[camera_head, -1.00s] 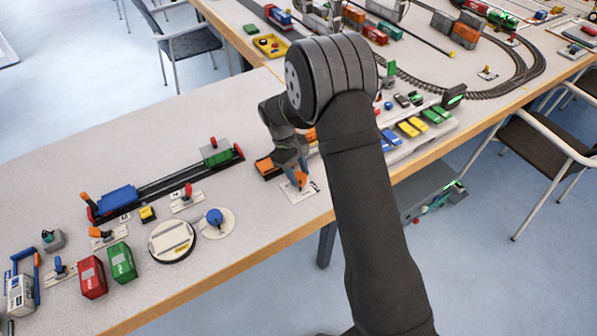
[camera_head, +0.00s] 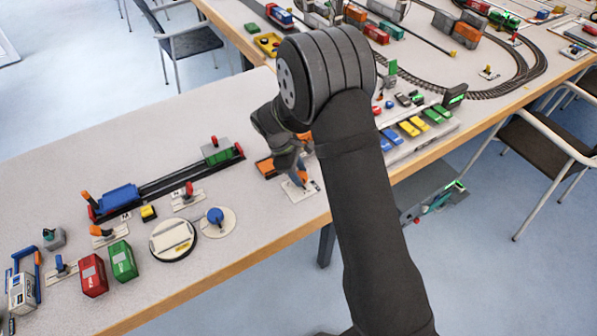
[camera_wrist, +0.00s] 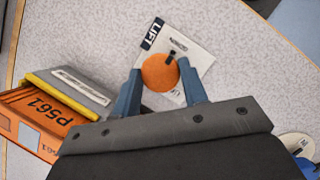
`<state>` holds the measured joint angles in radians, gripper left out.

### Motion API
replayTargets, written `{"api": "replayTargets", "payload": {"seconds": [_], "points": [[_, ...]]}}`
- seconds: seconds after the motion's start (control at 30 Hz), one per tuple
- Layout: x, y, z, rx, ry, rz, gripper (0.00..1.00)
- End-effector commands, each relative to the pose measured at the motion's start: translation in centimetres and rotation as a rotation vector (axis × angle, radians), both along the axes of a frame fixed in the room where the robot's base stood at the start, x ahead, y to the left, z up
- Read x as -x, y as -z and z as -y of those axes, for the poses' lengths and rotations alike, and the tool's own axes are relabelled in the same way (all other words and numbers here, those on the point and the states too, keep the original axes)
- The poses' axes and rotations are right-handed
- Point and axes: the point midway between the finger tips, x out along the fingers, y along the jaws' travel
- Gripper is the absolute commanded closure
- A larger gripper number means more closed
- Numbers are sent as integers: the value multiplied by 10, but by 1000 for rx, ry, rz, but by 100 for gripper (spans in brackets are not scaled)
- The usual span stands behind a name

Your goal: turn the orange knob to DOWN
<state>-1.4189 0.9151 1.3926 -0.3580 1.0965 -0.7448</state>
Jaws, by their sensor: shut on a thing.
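The orange knob (camera_wrist: 158,74) is round with a dark pointer mark, on a white plate (camera_wrist: 202,62) with a dark LIFT label (camera_wrist: 152,34). In the wrist view the pointer aims at the plate's upper edge, toward small print that I cannot read surely. My gripper (camera_wrist: 161,72) has one blue-grey finger on each side of the knob and is shut on it. In the head view my gripper (camera_head: 298,178) is over the white plate (camera_head: 300,191) near the table's front edge, and the knob is mostly hidden by the fingers.
An orange container marked P561 (camera_wrist: 45,122) lies close left of my gripper in the wrist view. A blue knob (camera_wrist: 306,168) is at the lower right. In the head view toy cars (camera_head: 410,128) stand right of my arm, and a round turntable (camera_head: 172,240) lies left.

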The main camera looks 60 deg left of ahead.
Motion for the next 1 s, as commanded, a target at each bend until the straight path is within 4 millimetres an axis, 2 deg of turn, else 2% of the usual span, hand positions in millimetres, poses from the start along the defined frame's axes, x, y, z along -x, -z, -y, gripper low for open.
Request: {"api": "replayTargets", "payload": {"seconds": [0.27,0.3,0.4,0.77,0.87,1.0], "points": [[0,0,-1,-2,-3,-1,83],[0,0,-1,-2,-3,-1,55],[0,0,-1,-1,-3,0,39],[2,-5,-2,-1,-1,0,39],[5,-18,-6,-4,-2,1,39],[13,-46,-14,-5,-2,1,39]]}}
